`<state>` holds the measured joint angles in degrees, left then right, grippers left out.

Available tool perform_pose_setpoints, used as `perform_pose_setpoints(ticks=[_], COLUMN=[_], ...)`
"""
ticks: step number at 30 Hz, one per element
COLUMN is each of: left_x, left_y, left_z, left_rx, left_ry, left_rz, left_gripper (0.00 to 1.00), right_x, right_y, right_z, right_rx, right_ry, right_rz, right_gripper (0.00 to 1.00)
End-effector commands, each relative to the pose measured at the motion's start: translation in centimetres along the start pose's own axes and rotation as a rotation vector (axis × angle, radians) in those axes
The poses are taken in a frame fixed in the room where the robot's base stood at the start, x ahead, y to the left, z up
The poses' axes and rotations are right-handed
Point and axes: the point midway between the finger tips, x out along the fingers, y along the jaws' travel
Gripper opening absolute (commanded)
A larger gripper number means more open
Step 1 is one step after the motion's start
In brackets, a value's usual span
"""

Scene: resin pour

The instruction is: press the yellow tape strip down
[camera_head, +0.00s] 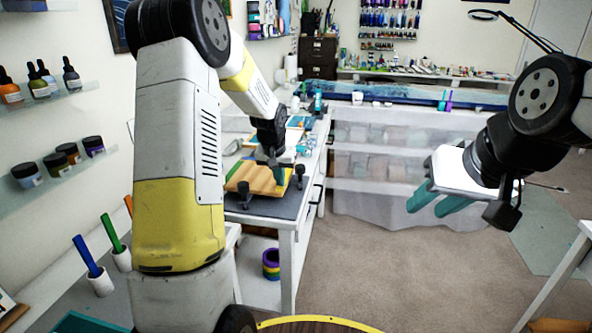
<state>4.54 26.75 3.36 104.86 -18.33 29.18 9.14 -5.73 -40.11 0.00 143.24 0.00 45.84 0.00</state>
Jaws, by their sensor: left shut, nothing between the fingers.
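A wooden board (253,180) with orange and brown stripes lies on the dark top of the white workbench. A small yellow strip (288,175) shows at the board's right end, partly hidden by my left gripper; I cannot tell how flat it lies. I cannot tell whether the fingertips touch the strip. My right gripper (428,205) is open and empty, held in the air over the carpet, well away from the bench.
Dark clamp-like pieces (244,194) stand at the board's front edge, with another (300,172) at its right. Tape rolls (271,264) stack on the bench's lower shelf. A draped table (400,160) stands behind. The carpet (400,270) at right is clear.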

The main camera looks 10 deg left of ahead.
Motion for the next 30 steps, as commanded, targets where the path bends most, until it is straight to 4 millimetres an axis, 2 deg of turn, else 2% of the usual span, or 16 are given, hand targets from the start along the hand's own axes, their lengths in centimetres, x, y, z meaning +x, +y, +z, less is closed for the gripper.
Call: perform_pose_setpoints(ticks=[30], left_x=[1.6], left_y=[0.0], left_z=[-3.3], left_rx=[-0.001], left_ry=[-0.002], left_rz=[0.001], left_gripper=[0.00], right_x=[0.0], right_y=[0.0], right_z=[0.0], right_rx=[0.000], right_ry=[0.000], right_rz=[0.000], right_gripper=[0.36])
